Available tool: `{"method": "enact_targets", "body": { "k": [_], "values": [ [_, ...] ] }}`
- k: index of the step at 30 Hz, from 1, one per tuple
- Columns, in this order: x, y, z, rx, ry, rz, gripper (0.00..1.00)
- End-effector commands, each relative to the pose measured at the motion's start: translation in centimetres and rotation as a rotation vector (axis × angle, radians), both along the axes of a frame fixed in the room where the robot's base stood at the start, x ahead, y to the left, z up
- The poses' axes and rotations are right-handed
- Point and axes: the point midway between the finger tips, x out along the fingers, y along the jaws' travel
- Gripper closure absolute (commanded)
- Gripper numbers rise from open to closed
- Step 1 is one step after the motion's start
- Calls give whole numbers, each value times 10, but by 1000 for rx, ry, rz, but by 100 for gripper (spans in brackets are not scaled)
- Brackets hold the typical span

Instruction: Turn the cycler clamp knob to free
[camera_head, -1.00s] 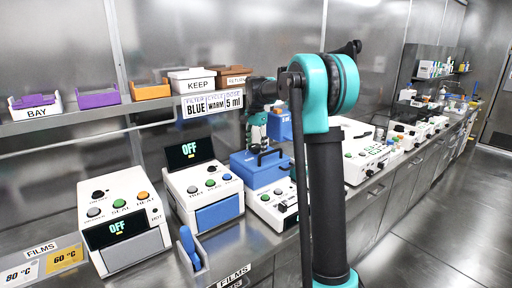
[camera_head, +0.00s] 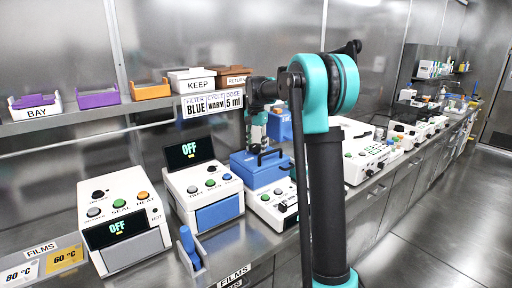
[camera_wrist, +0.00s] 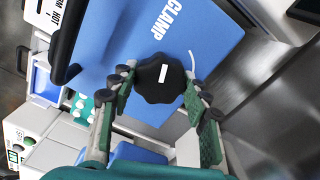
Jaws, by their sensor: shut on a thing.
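The black lobed clamp knob (camera_wrist: 158,86) sits on the cycler's blue lid (camera_wrist: 210,40), below the white word CLAMP in the wrist view. A short white pointer mark shows on the knob's top, and a thin white line lies on the lid just to its right. My gripper (camera_wrist: 161,79) has its fingertips on both sides of the knob and is shut on it. In the head view, the blue cycler (camera_head: 258,172) stands on the bench with my gripper (camera_head: 257,140) over it; the knob cannot be made out there.
A black bar handle (camera_wrist: 66,50) rises from the lid left of the knob. White devices with OFF displays (camera_head: 203,190) stand left of the cycler. A shelf (camera_head: 90,118) with small bins runs behind. The floor at right is clear.

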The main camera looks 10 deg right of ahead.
Motion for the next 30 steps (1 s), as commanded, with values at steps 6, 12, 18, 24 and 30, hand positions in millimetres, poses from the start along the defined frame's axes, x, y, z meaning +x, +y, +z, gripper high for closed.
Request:
{"method": "enact_targets", "body": {
  "k": [6, 12, 18, 24, 30],
  "values": [
    [0, 0, 0, 0, 0, 205, 82],
    [0, 0, 0, 0, 0, 396, 82],
    [0, 0, 0, -1, -1, 585, 82],
    [0, 0, 0, -1, -1, 775, 82],
    [0, 0, 0, -1, -1, 965, 82]
  ]
}}
